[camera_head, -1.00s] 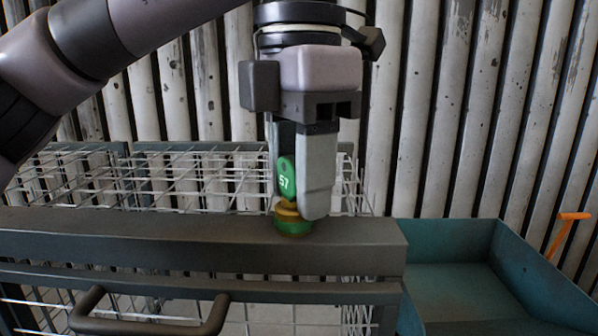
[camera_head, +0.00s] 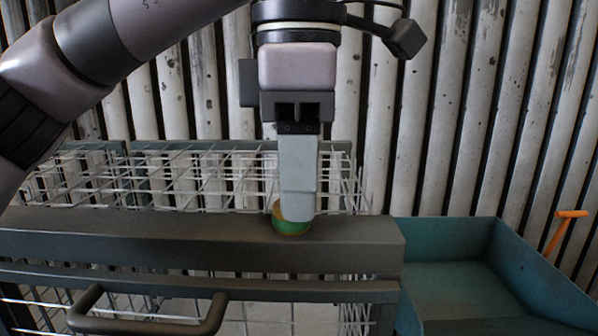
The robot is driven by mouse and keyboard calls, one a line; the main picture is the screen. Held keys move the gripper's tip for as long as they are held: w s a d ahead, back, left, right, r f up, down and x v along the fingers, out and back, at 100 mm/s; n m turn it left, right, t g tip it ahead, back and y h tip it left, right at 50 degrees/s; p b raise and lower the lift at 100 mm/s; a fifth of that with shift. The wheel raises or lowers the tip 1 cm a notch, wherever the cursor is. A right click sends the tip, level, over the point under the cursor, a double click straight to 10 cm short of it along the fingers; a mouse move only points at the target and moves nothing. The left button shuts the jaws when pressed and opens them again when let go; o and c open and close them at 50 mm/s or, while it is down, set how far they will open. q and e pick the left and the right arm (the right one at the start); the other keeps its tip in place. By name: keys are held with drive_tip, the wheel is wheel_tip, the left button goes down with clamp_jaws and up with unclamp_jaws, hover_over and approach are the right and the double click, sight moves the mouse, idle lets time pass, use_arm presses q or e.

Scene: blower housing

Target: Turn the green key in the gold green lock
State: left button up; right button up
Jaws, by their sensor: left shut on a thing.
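The gold and green lock (camera_head: 291,227) sits on top of the dark metal beam (camera_head: 180,237), near its right part. My left gripper (camera_head: 297,205) points straight down over the lock, with its fingertips at the lock's top. One finger faces the camera and covers the other. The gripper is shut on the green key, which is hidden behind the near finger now. My right gripper is not in view.
A wire mesh cage (camera_head: 200,180) stands behind and below the beam. A dark bar handle (camera_head: 150,325) is at the front left. A teal bin (camera_head: 460,285) with an orange-handled tool (camera_head: 565,222) stands at the right. A ribbed wall is behind.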

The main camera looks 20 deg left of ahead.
use_arm(q)
drive_tip(key=o, duration=1.1)
drive_tip(key=shift+r, duration=3.55)
